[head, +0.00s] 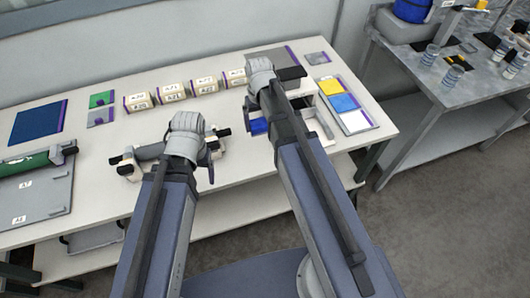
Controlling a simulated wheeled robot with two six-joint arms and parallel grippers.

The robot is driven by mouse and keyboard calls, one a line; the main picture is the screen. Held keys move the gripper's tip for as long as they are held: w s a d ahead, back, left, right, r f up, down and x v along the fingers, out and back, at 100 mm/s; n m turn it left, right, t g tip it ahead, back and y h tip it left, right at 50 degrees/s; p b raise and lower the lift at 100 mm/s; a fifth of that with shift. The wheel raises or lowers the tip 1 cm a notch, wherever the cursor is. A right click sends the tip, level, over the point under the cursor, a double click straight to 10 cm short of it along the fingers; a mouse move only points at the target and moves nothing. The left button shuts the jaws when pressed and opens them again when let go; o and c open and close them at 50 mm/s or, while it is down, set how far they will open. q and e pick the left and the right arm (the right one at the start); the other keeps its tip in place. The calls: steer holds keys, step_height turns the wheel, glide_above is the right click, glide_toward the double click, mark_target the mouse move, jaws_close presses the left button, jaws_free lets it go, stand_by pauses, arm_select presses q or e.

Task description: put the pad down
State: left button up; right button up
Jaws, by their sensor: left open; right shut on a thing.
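My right gripper (262,75) is above the back right part of the white table. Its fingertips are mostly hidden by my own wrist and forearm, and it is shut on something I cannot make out. A small blue block (258,126) shows beside my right forearm; I cannot tell whether it is the pad or whether it is held.
A blue mat (38,121), green card (102,99) and grey tray with a green roll (38,160) lie left. A yellow, blue and white card board (344,105) lies right. A grey side table (440,75) holds glasses.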

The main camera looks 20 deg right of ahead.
mark_target(260, 151)
arm_select(q)
steer(key=shift+o, duration=1.1)
step_height(260, 151, down, 3)
steer(key=shift+r+b, duration=0.15)
steer(key=shift+b, duration=0.6)
arm_select(e)
steer(key=f, duration=0.2)
steer(key=shift+s+a+f, duration=0.1)
steer(key=shift+a+f, duration=0.1)
steer(key=shift+f, duration=0.1)
steer(key=shift+r, duration=0.1)
step_height(260, 151, down, 10)
steer(key=b, duration=1)
arm_select(q)
step_height(260, 151, down, 10)
steer(key=shift+r, duration=0.2)
arm_select(e)
steer(key=shift+r, duration=0.1)
arm_select(q)
steer(key=shift+f, duration=0.1)
arm_select(e)
steer(key=o, duration=1)
steer(key=shift+f, duration=0.25)
steer(key=shift+o, duration=0.4)
steer(key=shift+r, duration=0.1)
